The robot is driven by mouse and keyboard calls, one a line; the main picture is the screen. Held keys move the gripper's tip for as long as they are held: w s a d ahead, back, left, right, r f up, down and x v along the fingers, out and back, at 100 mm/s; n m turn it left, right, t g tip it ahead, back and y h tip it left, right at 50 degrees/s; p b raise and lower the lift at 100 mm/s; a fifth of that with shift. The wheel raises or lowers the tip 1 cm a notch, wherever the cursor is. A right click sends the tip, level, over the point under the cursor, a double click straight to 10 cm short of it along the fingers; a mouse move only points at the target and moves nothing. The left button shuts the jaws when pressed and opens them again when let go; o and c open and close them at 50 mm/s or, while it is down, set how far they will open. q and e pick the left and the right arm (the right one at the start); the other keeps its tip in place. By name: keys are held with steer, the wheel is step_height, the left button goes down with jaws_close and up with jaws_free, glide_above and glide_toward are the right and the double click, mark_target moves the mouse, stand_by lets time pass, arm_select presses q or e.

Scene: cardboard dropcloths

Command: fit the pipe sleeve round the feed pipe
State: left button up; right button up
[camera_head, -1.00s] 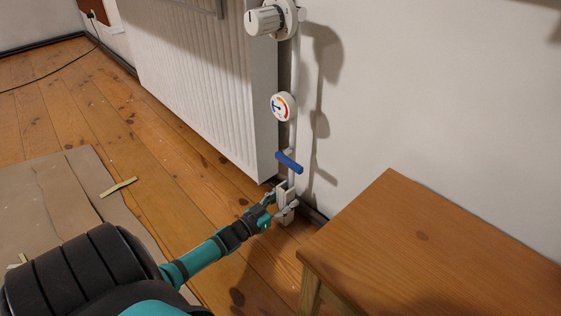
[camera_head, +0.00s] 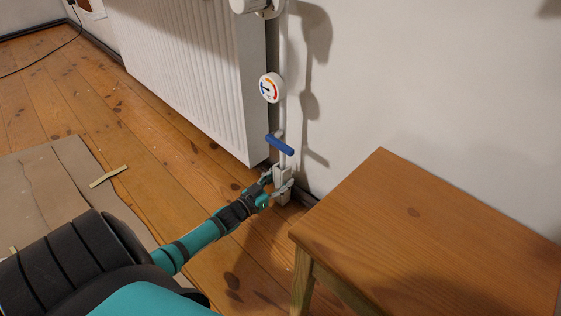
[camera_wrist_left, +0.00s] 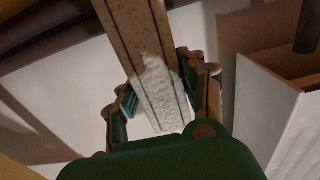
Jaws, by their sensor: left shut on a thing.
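The white feed pipe (camera_head: 283,112) runs down the wall beside the radiator in the head view. It passes a round gauge (camera_head: 271,87) and a blue lever handle (camera_head: 280,145). My left gripper (camera_head: 281,187) is low at the pipe's foot, shut on a short pale block, which I take as the pipe sleeve (camera_head: 282,174). Whether the sleeve is round the pipe or only beside it, I cannot tell. In the left wrist view, the fingers stand on both sides of a long, straight-edged strip, brown above and rough white below. My right gripper is not in view.
The white radiator (camera_head: 195,70) stands left of the pipe. A wooden table (camera_head: 430,235) fills the lower right, close to my left gripper. Cardboard (camera_head: 60,185) with a small tan strip (camera_head: 108,176) lies on the floor at left. Floorboards between are clear.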

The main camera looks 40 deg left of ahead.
arm_select(q)
steer(key=shift+f, duration=0.35)
stand_by(0.5)
steer(key=o, duration=1.5)
steer(key=shift+s, duration=0.3)
steer(key=shift+s+a+p, duration=0.2)
steer(key=shift+s+p, duration=1)
steer(key=shift+s, duration=0.85)
steer(key=shift+s+a+p, duration=0.2)
steer(key=shift+s+p, duration=0.8)
steer(key=shift+s, duration=1.15)
